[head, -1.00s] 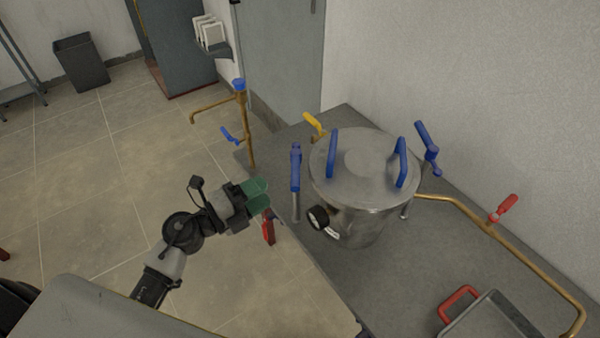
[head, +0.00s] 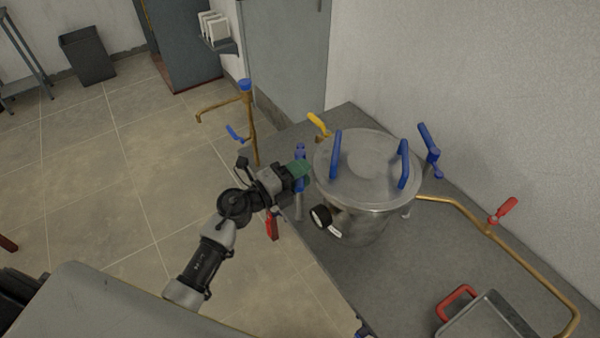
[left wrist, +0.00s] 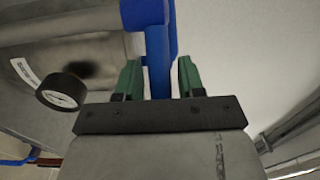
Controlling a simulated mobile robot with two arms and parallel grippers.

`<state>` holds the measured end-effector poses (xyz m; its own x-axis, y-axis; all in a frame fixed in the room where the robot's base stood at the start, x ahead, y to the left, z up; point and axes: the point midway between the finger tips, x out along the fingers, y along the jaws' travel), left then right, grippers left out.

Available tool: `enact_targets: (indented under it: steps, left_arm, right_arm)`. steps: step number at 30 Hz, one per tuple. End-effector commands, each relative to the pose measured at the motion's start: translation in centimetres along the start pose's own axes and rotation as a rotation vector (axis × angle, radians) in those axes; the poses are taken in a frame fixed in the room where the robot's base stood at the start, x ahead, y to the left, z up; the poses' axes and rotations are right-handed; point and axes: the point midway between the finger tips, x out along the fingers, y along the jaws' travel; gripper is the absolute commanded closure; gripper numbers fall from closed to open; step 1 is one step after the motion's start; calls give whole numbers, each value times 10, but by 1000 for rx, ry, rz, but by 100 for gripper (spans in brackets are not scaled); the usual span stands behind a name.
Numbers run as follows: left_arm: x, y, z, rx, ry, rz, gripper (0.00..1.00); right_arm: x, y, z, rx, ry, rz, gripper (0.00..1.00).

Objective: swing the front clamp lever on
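The steel vessel (head: 365,215) stands on the grey bench with its round lid (head: 370,165) on top. The front clamp lever (head: 300,150) is blue and upright at the vessel's left side in the head view, partly hidden by my left gripper (head: 301,170). In the left wrist view the blue lever (left wrist: 157,75) runs between the two green fingers. My left gripper is open, with one finger on each side of the lever and small gaps showing. Another blue clamp lever (head: 429,145) stands on the vessel's far right side. My right gripper is not in view.
Two blue lid handles (head: 336,155) stand up close to the lever. A pressure gauge (head: 320,216) sticks out of the vessel's front. A yellow lever (head: 317,123) is behind it. A red-handled valve (head: 272,226) hangs at the bench edge. A tray (head: 485,318) is lower right.

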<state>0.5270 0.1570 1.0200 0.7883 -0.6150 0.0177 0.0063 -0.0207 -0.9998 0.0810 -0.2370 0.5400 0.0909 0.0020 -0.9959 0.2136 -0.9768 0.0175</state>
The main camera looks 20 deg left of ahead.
Motion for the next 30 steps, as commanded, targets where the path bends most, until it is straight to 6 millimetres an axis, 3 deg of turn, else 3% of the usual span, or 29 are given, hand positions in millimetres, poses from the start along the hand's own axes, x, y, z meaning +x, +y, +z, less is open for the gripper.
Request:
enact_targets:
  steps: [1,7,20,30]
  left_arm:
    - [0,0,0,0,0,0,69]
    - [0,0,0,0,0,0,100]
    - [-2,2,2,2,35,2,100]
    - [-13,6,13,1,253,7,100]
  right_arm:
    - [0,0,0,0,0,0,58]
    - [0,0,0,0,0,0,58]
    - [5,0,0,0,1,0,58]
    - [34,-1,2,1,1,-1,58]
